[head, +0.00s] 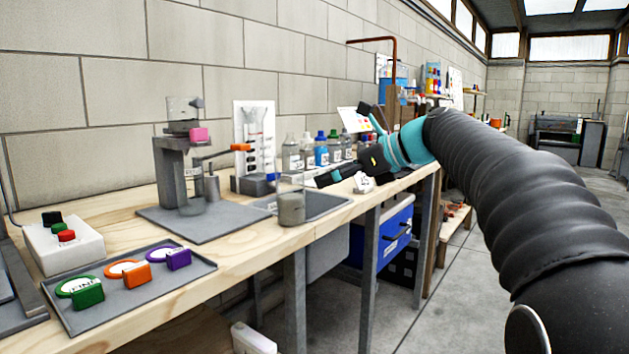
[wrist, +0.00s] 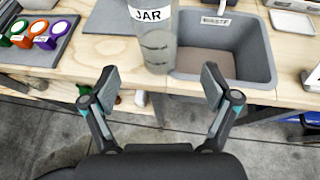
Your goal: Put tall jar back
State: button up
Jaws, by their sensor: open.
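The tall jar (head: 291,207) is a clear cylinder with grey contents in its lower part. It stands upright at the bench's front edge, beside the grey sink. In the wrist view the tall jar (wrist: 152,45) carries a white JAR label and stands just beyond my fingers. My gripper (wrist: 160,80) is open and empty, with one finger to each side of the jar's line and the jar ahead of the fingertips. In the head view my arm reaches in from the right, with the gripper to the right of the jar.
The sink (wrist: 243,75), labelled WASTE, lies right of the jar. A tray (head: 85,317) with coloured discs and blocks is at the left. A grey stand (head: 172,165) on a mat is behind the jar. Several bottles (head: 321,153) line the wall.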

jog(key=shift+v, duration=0.75)
jog(key=s+d+f+n+h, duration=0.3)
jog(key=s+f+n, duration=0.5)
jog(key=s+f, duration=0.2)
jog(key=s+d+f+n+h, duration=0.3)
jog(key=s+f+n+h, duration=0.1)
jog(key=s+f+n, duration=0.4)
jog(key=s+d+f+n+h, duration=0.3)
jog(key=s+f+n, duration=0.4)
jog(key=s+f, duration=0.5)
jog(key=s+h, duration=0.1)
jog(key=s, duration=0.1)
jog(key=shift+s+d+n+g, duration=0.25)
jog(key=shift+d+n+g, duration=0.05)
jog(key=shift+n+g, duration=0.1)
